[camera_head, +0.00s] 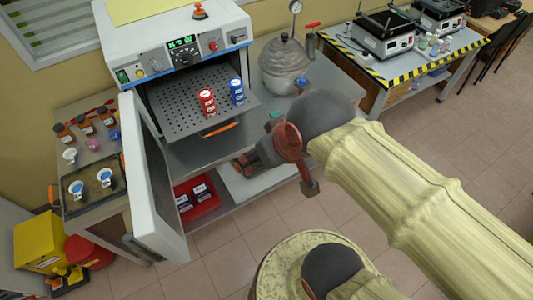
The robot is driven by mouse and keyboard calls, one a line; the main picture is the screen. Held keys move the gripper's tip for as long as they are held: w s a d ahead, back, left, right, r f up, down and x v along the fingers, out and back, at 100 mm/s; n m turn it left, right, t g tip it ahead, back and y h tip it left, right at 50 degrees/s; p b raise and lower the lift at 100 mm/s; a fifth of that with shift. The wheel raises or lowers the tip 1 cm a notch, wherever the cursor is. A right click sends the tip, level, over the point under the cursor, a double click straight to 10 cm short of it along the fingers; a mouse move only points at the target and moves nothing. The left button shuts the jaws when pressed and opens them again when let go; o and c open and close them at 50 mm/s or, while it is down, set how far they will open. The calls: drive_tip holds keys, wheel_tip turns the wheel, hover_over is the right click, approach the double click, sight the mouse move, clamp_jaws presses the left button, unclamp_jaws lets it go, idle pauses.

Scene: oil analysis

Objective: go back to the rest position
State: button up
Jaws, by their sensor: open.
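My arm (400,185) reaches in from the lower right, in front of the open oven (180,50). My gripper (248,160), dark and partly hidden behind the wrist, is small in view at the arm's far end. It is open, with nothing seen in it, and appears in front of and below the oven shelf. The perforated shelf (185,110) is pulled out and carries a red can (207,102) and a blue can (237,91), both upright and apart from the gripper.
The oven door (155,180) hangs open at the left of my gripper. A red bin (197,198) stands on the lower shelf. A grey pressure vessel (284,65) is behind. A side bench (395,65) holds instruments at the right. The tiled floor (480,140) is clear there.

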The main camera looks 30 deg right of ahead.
wheel_tip(320, 180, down, 8)
drive_tip(key=b, duration=0.7)
drive_tip(key=shift+b, duration=0.4)
idle(0.4)
